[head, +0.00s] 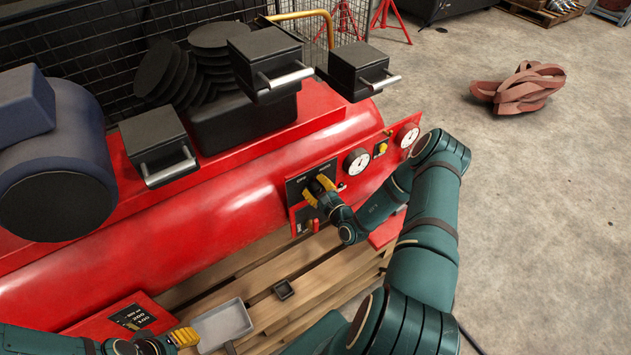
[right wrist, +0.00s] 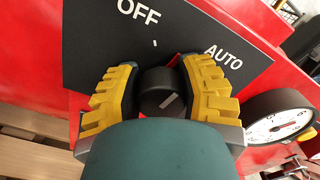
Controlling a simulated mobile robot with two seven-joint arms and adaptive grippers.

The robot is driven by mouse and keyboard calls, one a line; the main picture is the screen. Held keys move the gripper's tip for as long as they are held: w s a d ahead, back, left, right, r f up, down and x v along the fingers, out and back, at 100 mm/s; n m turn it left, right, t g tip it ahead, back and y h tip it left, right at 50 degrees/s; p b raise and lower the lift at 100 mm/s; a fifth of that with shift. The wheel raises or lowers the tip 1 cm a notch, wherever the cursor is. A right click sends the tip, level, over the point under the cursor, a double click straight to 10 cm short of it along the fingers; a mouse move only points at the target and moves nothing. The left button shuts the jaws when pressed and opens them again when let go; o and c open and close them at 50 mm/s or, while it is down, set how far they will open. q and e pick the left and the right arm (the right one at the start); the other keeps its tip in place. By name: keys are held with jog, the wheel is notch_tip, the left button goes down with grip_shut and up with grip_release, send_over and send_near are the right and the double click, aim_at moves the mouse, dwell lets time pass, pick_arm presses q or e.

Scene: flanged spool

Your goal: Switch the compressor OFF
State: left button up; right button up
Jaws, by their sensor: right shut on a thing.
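The red compressor (head: 200,230) fills the left of the head view. Its black switch plate (head: 297,186) carries the words OFF and AUTO; in the right wrist view, OFF (right wrist: 138,12) is at upper left and AUTO (right wrist: 224,57) at right. The round black knob (right wrist: 158,84) has a pale line slanting up to the right, toward the AUTO side. My right gripper (head: 321,189) is shut on the knob, one yellow finger on each side. My left gripper (head: 184,338) is at the bottom left, away from the switch; its opening is unclear.
Gauges (head: 356,161) sit right of the switch on the red panel. Black boxes with handles (head: 265,63) stand above the tank. A wooden pallet (head: 270,285) and a grey scoop-like tray (head: 222,325) lie below. The concrete floor at right is mostly clear, with a reddish coiled heap (head: 520,88).

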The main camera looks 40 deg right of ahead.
jog(key=shift+r+n, duration=0.15)
jog(key=shift+n, duration=0.45)
jog(key=n+p, duration=0.2)
jog(key=shift+n, duration=0.3)
jog(key=n, duration=0.1)
jog(key=n+p, duration=0.1)
jog(key=n, duration=0.3)
jog(key=shift+f, duration=0.3)
jog(key=shift+p, duration=0.3)
jog(key=o, duration=1.2)
jog(key=s+a, duration=0.1)
jog(key=s, duration=1.1)
jog(key=shift+a, duration=0.25)
